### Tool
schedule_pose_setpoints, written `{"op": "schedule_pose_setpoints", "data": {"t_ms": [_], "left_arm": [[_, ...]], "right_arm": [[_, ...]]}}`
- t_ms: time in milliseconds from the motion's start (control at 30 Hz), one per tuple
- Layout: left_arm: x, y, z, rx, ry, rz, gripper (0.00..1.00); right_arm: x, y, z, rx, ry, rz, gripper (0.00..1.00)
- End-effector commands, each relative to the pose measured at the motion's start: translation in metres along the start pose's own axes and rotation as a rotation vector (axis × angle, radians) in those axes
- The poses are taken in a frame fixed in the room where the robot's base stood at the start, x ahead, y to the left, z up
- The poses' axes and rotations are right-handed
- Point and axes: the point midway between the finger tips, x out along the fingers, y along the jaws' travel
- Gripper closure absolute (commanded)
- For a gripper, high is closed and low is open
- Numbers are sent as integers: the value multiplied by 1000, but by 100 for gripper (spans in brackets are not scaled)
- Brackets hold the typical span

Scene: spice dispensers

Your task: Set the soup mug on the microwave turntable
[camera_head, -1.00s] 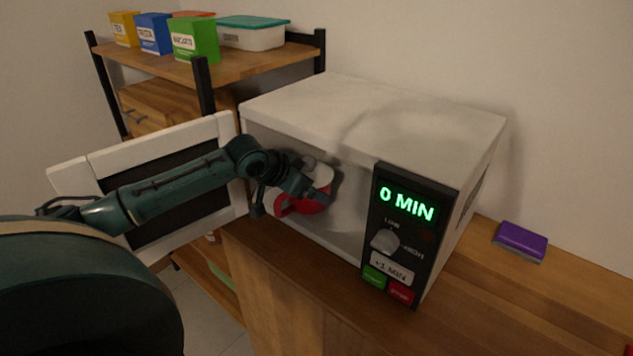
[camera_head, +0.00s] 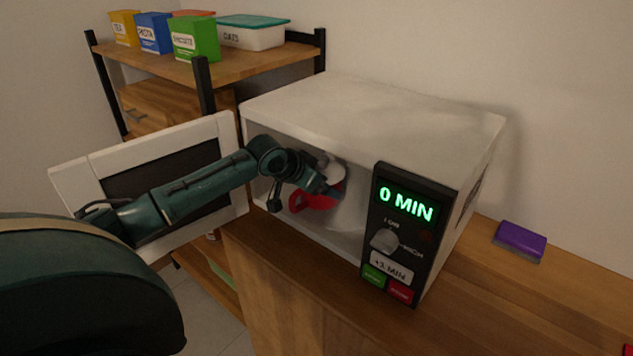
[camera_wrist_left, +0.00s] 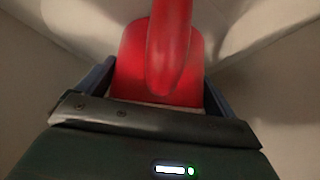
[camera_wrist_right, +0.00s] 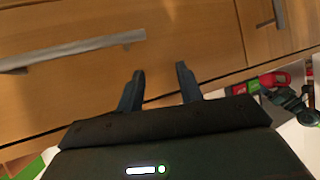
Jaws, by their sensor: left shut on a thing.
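The soup mug (camera_head: 312,203) is red and is inside the open microwave (camera_head: 400,118), partly hidden by my left arm. My left gripper (camera_head: 328,188) reaches in through the opening and is shut on the mug. In the left wrist view the red mug (camera_wrist_left: 160,60) with its handle fills the space between the fingers (camera_wrist_left: 160,85). The turntable is not clearly visible; a pale shape shows beside the mug. My right gripper (camera_wrist_right: 158,88) is empty, its fingers apart, in front of wooden drawers (camera_wrist_right: 90,80).
The microwave door (camera_head: 75,175) stands open to the left, behind my left arm. The control panel (camera_head: 405,235) reads 0 MIN. A purple sponge (camera_head: 520,241) lies on the wooden counter (camera_head: 480,300) at right. A shelf (camera_head: 240,65) with boxes stands behind at left.

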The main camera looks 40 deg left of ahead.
Motion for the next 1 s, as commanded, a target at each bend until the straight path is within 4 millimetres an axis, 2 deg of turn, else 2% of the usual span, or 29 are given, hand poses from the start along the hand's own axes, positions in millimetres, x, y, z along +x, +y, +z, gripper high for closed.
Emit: {"op": "schedule_pose_setpoints", "data": {"t_ms": [100, 133, 200, 467, 567, 667, 1000], "left_arm": [[0, 0, -2, 0, 6, 0, 55], [1, 0, 1, 0, 0, 0, 6], [1, 0, 1, 0, 0, 0, 0], [0, 0, 0, 0, 1, 0, 0], [-8, -1, 0, 1, 1, -1, 0], [-24, -1, 0, 3, 1, -3, 0], [-96, -1, 1, 5, -3, -3, 0]], "right_arm": [[0, 0, -1, 0, 0, 0, 64], [0, 0, 0, -1, 0, 0, 64], [0, 0, 0, -1, 0, 0, 64], [0, 0, 0, 0, 0, 0, 64], [0, 0, 0, 1, 0, 0, 64], [0, 0, -1, 1, 1, 1, 64], [1, 0, -1, 6, 2, 3, 64]]}}
